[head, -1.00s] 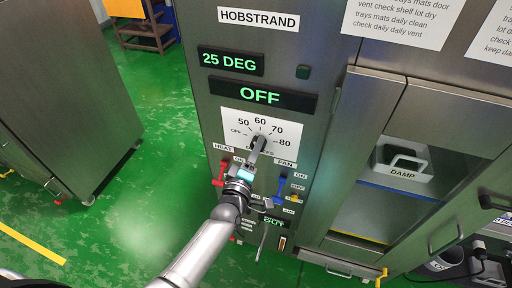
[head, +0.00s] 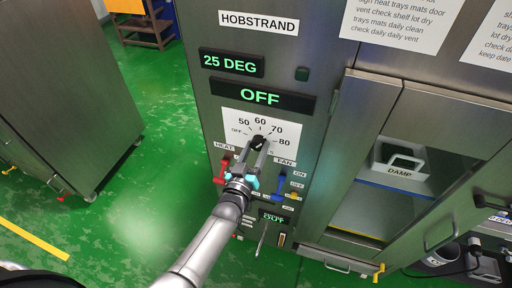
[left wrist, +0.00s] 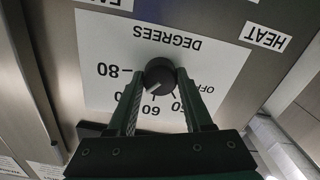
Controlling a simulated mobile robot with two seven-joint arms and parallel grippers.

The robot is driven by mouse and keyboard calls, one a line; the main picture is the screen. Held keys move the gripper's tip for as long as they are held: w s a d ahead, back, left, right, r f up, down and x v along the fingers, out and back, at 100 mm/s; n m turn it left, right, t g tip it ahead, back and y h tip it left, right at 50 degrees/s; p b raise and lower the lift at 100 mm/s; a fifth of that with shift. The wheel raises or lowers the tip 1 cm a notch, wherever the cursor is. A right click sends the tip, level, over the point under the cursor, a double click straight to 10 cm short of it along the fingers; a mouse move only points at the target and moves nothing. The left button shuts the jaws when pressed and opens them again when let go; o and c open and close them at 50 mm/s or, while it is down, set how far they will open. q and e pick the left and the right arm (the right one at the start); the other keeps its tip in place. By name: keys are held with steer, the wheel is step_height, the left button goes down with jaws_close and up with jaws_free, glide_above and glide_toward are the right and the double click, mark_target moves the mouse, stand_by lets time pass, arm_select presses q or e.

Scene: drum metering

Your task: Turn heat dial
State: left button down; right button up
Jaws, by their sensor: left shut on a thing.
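The heat dial (head: 259,143) is a black round knob on a white scale plate (head: 236,119) marked OFF, 50, 60, 70, 80 on the steel cabinet. My left gripper (head: 260,150) reaches it from below and is shut on it. In the left wrist view the picture is upside down; the fingers of the left gripper (left wrist: 165,85) lie on either side of the dial (left wrist: 159,76). Its pale pointer line slants toward the scale between 60 and 80, where a finger hides the 70. My right gripper is not in view.
Displays above read 25 DEG (head: 231,63) and OFF (head: 262,96). A red lever (head: 223,170) under HEAT and a blue lever (head: 281,184) under FAN flank my gripper. A DAMP tray (head: 401,160) sits in the bay at right. Green floor is open at left.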

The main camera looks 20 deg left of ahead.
arm_select(q)
steer(key=m, duration=0.4)
steer(key=shift+m, duration=2.2)
steer(key=shift+c, duration=1.5)
jaws_free()
steer(key=shift+s, duration=0.15)
steer(key=s, duration=1.5)
steer(key=shift+a+p, duration=0.3)
steer(key=shift+p, duration=0.1)
